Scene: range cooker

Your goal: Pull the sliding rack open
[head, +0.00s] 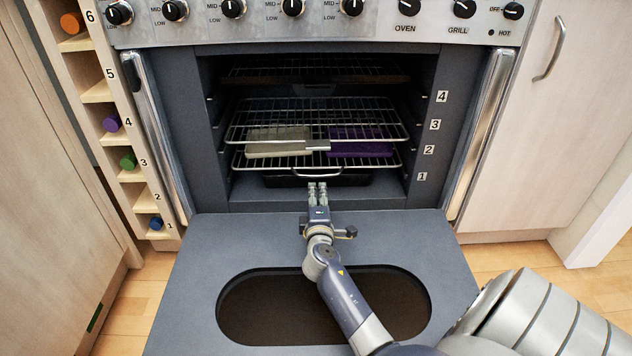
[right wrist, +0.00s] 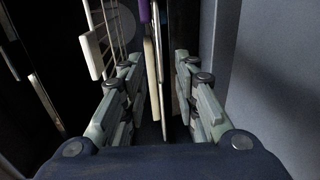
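The oven has an upper wire rack (head: 255,122) and a lower wire rack (head: 385,163) inside, both seated within the cavity. A small metal plate (head: 317,145) is at the front centre between them. A thin curved bar (head: 317,175) shows just below the lower rack's front. My right gripper (head: 317,188) is in front of the oven opening, just below that bar, pointing inward. In the right wrist view its two fingers (right wrist: 155,68) are apart, with thin pale edges visible beyond the gap; contact is unclear. Wire rack bars (right wrist: 103,30) show at upper left there. My left gripper is not visible.
A pale block (head: 278,142) and a purple block (head: 360,142) show between the racks. A dark tray (head: 350,192) is at the bottom. The oven door (head: 210,240) is lowered flat beneath my right arm. Side handles (head: 483,130) and a bottle rack (head: 135,175) flank the opening.

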